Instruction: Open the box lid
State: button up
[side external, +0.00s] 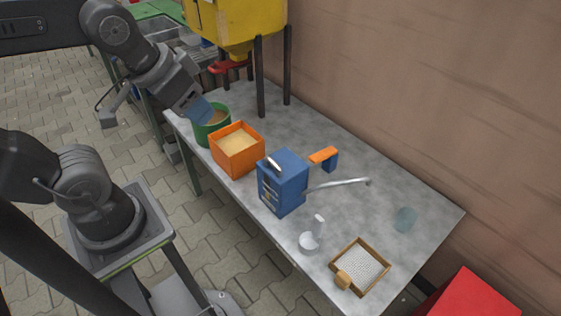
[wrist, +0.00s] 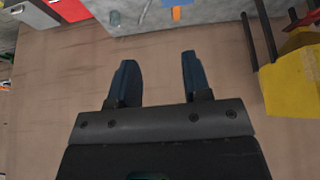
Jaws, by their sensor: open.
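My gripper (side external: 199,110) is in front of the green bucket's rim at the left end of the table; I cannot tell whether it touches. In the wrist view, its two dark blue fingers (wrist: 158,70) are apart with nothing between them. A blue box (side external: 283,183) stands mid-table, with a small silver handle on top and a long metal lever to its right. A red box (side external: 485,296) is cut off at the lower right corner. An open orange box (side external: 237,150) holds sand-coloured material. Which box the task means, and where its lid is, I cannot tell.
The green bucket (side external: 204,133) stands left of the orange box. A yellow hopper (side external: 235,22) on dark legs stands behind. A wall (side external: 430,90) runs behind.

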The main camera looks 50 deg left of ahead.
jog(key=w+a+n+g, duration=0.1)
jog(key=w+n+g, duration=0.2)
jog(key=w+n, duration=0.4)
jog(key=n+g, duration=0.3)
jog(key=n, duration=0.2)
send_over(273, 160)
jog(key=s+d, duration=0.2)
jog(key=s, duration=0.1)
notch_tip(273, 160, down, 7)
jog(key=w+a+f+n+g, duration=0.2)
jog(key=w+f+n, duration=0.4)
jog(key=f, duration=0.3)
jog(key=x, duration=1.3)
jog(key=shift+s+d+f, duration=0.1)
jog(key=shift+f, duration=0.05)
jog(key=shift+c, duration=0.2)
grip_shut()
